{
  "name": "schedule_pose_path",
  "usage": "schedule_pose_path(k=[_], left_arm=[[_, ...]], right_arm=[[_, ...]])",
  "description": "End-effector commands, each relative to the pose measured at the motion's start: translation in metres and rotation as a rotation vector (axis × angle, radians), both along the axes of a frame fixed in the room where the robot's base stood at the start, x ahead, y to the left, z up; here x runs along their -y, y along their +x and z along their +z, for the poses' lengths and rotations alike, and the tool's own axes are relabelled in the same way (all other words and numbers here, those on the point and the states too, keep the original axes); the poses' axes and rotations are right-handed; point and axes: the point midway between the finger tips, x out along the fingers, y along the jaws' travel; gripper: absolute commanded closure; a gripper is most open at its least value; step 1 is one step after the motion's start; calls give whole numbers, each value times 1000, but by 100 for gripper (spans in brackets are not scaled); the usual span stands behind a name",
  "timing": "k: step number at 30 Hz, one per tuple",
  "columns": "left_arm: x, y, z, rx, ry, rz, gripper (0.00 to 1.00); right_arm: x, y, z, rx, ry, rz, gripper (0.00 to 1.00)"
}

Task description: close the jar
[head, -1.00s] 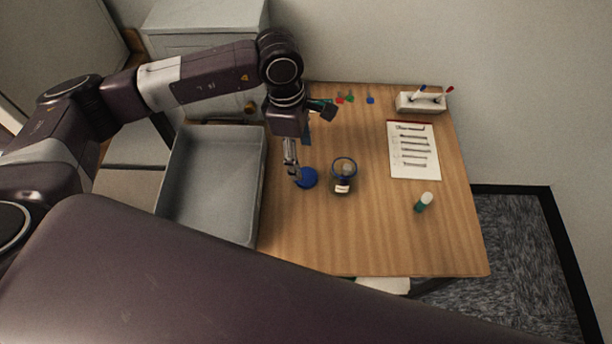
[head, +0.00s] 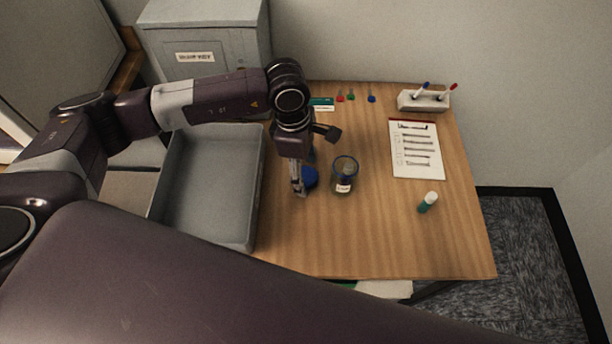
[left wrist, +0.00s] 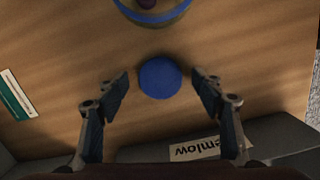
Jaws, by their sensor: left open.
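The jar (head: 344,178) is clear with a blue rim and a white label, and stands upright and open on the table with something dark inside. It also shows in the left wrist view (left wrist: 152,14) at the top edge. The blue lid (head: 311,178) lies on the table just left of the jar, apart from it. In the left wrist view the lid (left wrist: 160,78) sits between the fingertips of my left gripper (left wrist: 160,88), with gaps on both sides. My left gripper (head: 299,190) is open, pointing down over the lid. My right gripper is not in view.
A grey tray (head: 255,190) stands at the table's left side. A clipboard sheet (head: 416,150), a pen holder (head: 423,101) and a green tube with a white cap (head: 428,202) are on the right. Several small coloured items lie at the back. The table's front is clear.

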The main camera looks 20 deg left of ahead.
Motion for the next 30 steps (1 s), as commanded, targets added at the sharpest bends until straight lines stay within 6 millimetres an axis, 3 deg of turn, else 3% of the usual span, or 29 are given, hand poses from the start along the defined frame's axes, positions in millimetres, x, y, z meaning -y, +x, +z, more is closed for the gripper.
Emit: schedule_pose_path(k=[5, 13, 25, 30], left_arm=[[0, 0, 1, 0, 0, 0, 39], [0, 0, 1, 0, 0, 0, 66], [0, 0, 4, 0, 0, 0, 67], [0, 0, 29, 1, 0, 0, 67]], right_arm=[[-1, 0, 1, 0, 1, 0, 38], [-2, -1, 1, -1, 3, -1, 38], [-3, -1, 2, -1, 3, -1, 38], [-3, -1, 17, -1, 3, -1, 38]])
